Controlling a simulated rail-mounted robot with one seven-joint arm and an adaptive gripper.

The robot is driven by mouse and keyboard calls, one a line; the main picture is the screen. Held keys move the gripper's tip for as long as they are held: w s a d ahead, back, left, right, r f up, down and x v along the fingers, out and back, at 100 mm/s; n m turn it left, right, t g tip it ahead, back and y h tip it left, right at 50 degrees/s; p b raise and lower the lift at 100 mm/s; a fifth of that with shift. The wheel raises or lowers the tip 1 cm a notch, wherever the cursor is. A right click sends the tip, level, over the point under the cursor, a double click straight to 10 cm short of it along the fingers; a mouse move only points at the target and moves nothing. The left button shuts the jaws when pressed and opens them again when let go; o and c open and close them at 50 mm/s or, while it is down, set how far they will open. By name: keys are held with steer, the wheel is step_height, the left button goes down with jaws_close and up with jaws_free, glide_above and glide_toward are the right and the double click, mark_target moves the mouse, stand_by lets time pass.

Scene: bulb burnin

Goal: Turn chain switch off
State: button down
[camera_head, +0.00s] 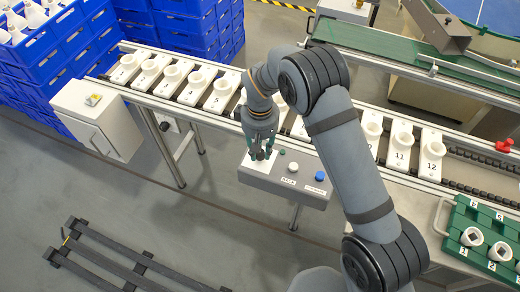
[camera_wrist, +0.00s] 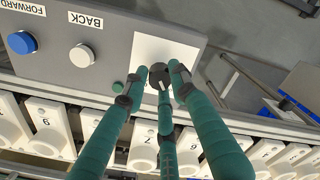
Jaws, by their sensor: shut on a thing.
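The chain switch is a dark rotary knob (camera_wrist: 158,77) with a light pointer mark. It sits on a white plate (camera_wrist: 152,47) at one end of the grey control box (camera_head: 285,186). My gripper (camera_head: 259,152) reaches down onto this plate in the head view. In the wrist view the green fingers of my gripper (camera_wrist: 161,78) are closed around the knob, with fingertips on both sides and one in front. The fingers hide part of the knob, so its exact setting and any labels are hard to read.
Beside the knob are a small green button (camera_wrist: 118,87), a white BACK button (camera_wrist: 82,55) and a blue FORWARD button (camera_wrist: 22,42). Behind the box runs a conveyor with numbered white sockets (camera_head: 221,91). A green tray (camera_head: 455,232) stands at the right.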

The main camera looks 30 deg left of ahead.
stand_by(0.3)
steer(key=c, duration=1.4)
jaws_free()
steer(key=shift+c, duration=0.2)
steer(key=shift+o, duration=0.2)
step_height(320, 180, up, 12)
step_height(320, 180, down, 12)
steer(key=shift+f, duration=0.1)
